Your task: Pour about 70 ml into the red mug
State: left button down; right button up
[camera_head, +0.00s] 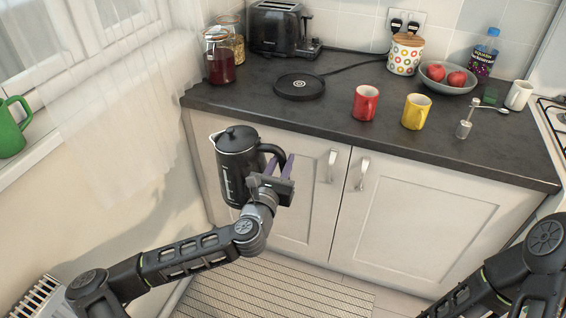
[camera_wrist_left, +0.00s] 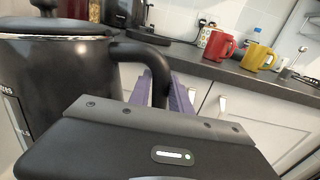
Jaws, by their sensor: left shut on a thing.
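A black kettle (camera_head: 236,165) with a lid and a level scale on its side hangs upright in front of the counter's left end, clear of the worktop. My left gripper (camera_head: 284,166) is shut on the kettle's handle, on the kettle's right side. In the left wrist view the kettle body (camera_wrist_left: 60,90) fills the left and its handle (camera_wrist_left: 150,58) passes between the purple fingers (camera_wrist_left: 165,95). The red mug (camera_head: 365,103) stands upright on the counter, right of and beyond the kettle; it also shows in the left wrist view (camera_wrist_left: 220,46). Its inside is not clear. My right gripper is out of view.
A yellow mug (camera_head: 417,112) stands just right of the red mug. A round black kettle base (camera_head: 299,86) lies left of it. Jars (camera_head: 219,60), a toaster (camera_head: 279,28), a fruit bowl (camera_head: 448,79) and a metal tool (camera_head: 464,127) are also on the counter (camera_head: 330,118).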

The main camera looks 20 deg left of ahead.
aim_at(366, 106)
jog(key=k+l, duration=0.15)
jog(key=l, duration=0.2)
jog(key=k+l, duration=0.15)
jog(key=l, duration=0.25)
jog(key=k+l, duration=0.15)
jog(key=l, duration=0.2)
jog(key=k+l, duration=0.15)
jog(key=l, duration=0.2)
jog(key=i+j, duration=0.25)
jog(key=j, duration=0.15)
jog(key=k+l, duration=0.1)
